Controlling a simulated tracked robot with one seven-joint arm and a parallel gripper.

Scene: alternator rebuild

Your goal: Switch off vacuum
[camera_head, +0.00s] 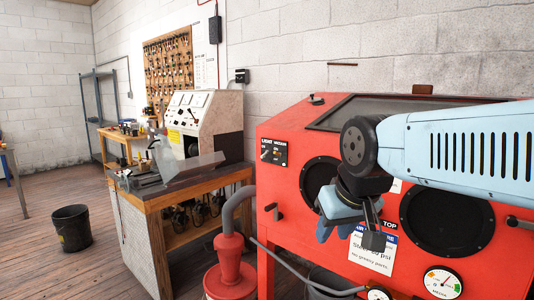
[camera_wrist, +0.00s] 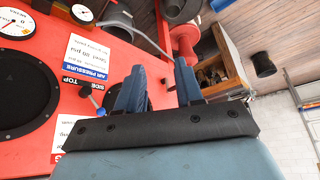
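The red blast cabinet (camera_head: 290,225) carries a small black switch panel (camera_head: 274,151) marked LIGHT and VACUUM at its upper left front. The panel has two small toggles; their positions are too small to tell. My gripper (camera_head: 342,230) hangs in front of the cabinet, right of and below the panel, apart from it. In the wrist view my gripper (camera_wrist: 160,82) has its two blue fingers spread apart with nothing between them. I cannot make out the switch panel in the wrist view. A red dust collector (camera_head: 230,273) with a grey hose stands left of the cabinet.
A wooden bench (camera_head: 175,188) with a grey test machine (camera_head: 205,118) stands left of the cabinet. A black bucket (camera_head: 72,228) is on the wood floor. Round black glove ports and pressure gauges (camera_head: 443,282) are on the cabinet front. Floor at the left is open.

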